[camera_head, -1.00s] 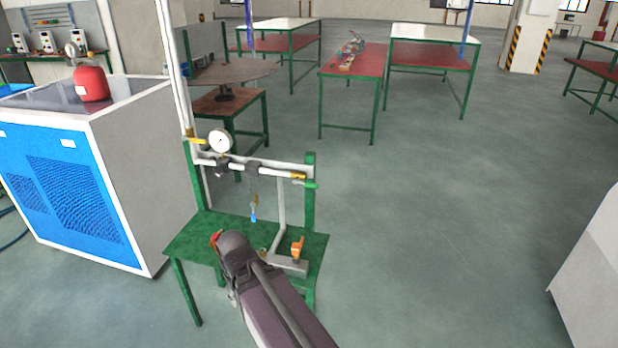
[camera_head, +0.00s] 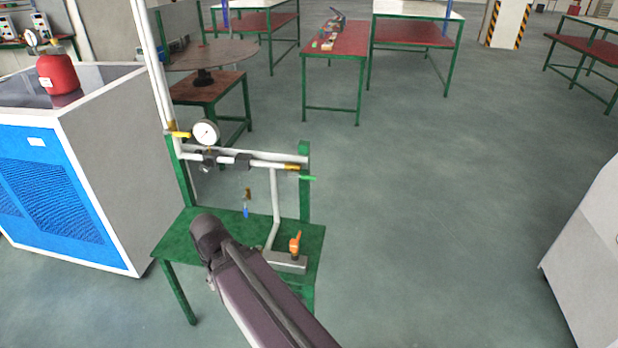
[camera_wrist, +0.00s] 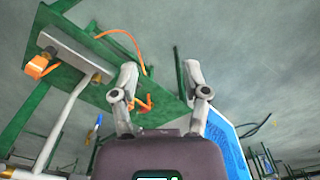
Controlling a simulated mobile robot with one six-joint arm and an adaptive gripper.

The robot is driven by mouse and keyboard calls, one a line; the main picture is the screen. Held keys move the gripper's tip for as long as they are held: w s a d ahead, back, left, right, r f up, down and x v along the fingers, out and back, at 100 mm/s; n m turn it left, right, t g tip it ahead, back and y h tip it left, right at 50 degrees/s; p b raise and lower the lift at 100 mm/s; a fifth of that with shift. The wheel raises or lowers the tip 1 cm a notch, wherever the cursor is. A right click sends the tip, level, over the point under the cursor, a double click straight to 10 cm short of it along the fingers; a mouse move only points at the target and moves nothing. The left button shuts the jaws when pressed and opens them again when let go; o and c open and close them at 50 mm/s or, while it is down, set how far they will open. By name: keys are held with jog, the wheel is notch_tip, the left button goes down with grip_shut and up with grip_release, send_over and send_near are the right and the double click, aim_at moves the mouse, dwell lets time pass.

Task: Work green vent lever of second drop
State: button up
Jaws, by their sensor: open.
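The green vent lever (camera_head: 307,178) sticks out to the right at the right end of the horizontal pipe, just below a yellow handle (camera_head: 292,167). A blue-tipped lever (camera_head: 246,212) hangs lower, between the posts. My arm reaches over the front of the green bench, left of and below the green lever. My gripper's fingers are hidden in the head view. In the wrist view my gripper (camera_wrist: 160,76) is open, its fingers apart over the bench edge, with an orange part (camera_wrist: 143,104) showing between them. I cannot make out the green lever in the wrist view.
The green bench (camera_head: 175,240) carries the pipe frame, a round gauge (camera_head: 205,132) and an orange-handled valve (camera_head: 295,242). A blue and grey cabinet (camera_head: 100,170) with a red cylinder (camera_head: 57,73) stands left. The floor right of the bench is clear up to a pale cabinet (camera_head: 590,245).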

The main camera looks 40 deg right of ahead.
jog(key=g+h+b, duration=0.1)
jog(key=h+b, duration=1)
jog(key=h, duration=0.5)
send_near(305, 178)
jog(key=shift+w+a+n, duration=0.1)
jog(key=shift+a+n, duration=0.05)
jog(key=shift+a, duration=0.45)
jog(key=shift+w+a+n, duration=0.15)
jog(key=shift+a, duration=0.5)
jog(key=shift+d, duration=0.1)
jog(key=shift+s+d+f+b, duration=0.25)
jog(key=shift+d+f, duration=0.1)
jog(key=shift+d, duration=1.9)
jog(key=shift+s+d+f+b, duration=0.2)
jog(key=shift+d+f, duration=0.1)
jog(key=shift+d, duration=1.95)
jog(key=shift+s+d+f+b, duration=0.15)
jog(key=shift+d+f+b, duration=0.15)
jog(key=shift+d, duration=1.9)
